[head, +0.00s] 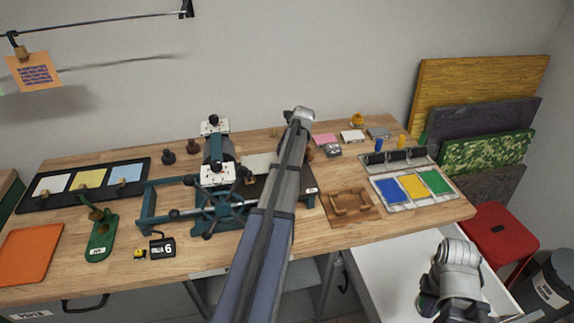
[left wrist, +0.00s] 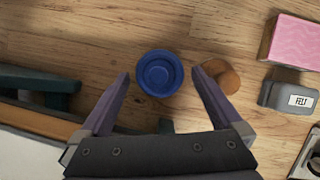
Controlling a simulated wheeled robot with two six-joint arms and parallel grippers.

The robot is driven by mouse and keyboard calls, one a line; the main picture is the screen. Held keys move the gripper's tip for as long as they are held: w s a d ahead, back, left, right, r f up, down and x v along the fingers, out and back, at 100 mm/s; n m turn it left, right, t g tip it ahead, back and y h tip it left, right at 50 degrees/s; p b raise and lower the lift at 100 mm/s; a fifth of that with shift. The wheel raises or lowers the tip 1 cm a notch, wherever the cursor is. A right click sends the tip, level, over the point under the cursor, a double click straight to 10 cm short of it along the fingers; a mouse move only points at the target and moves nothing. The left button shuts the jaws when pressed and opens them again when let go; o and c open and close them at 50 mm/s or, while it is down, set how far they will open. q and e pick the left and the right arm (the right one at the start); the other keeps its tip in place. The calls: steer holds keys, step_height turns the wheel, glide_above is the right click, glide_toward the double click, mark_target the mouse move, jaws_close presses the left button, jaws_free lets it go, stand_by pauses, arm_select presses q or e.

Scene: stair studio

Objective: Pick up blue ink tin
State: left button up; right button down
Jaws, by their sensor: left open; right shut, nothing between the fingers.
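The blue ink tin (left wrist: 160,74) is round with ringed edges, seen from above on the wooden bench in the left wrist view. My left gripper (left wrist: 162,77) is open, with one finger on each side of the tin. Small gaps show between the fingers and the tin, and nothing is gripped. In the head view my left arm hides the tin and the left gripper. My right gripper (head: 428,301) is shut and empty at lower right, by the white drawer.
A brown wooden knob (left wrist: 223,76) sits close by the right finger. A grey felt block (left wrist: 288,97) and pink block (left wrist: 290,40) lie further right. A teal press (head: 216,208) stands left of my arm. A wooden tray (head: 350,219) lies to its right.

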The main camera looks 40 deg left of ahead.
arm_select(q)
steer(key=shift+w+a+f, duration=0.1)
steer(key=shift+a+f, duration=0.05)
steer(key=shift+f, duration=0.4)
steer(key=shift+r, duration=0.1)
steer(key=shift+c, duration=0.2)
jaws_close()
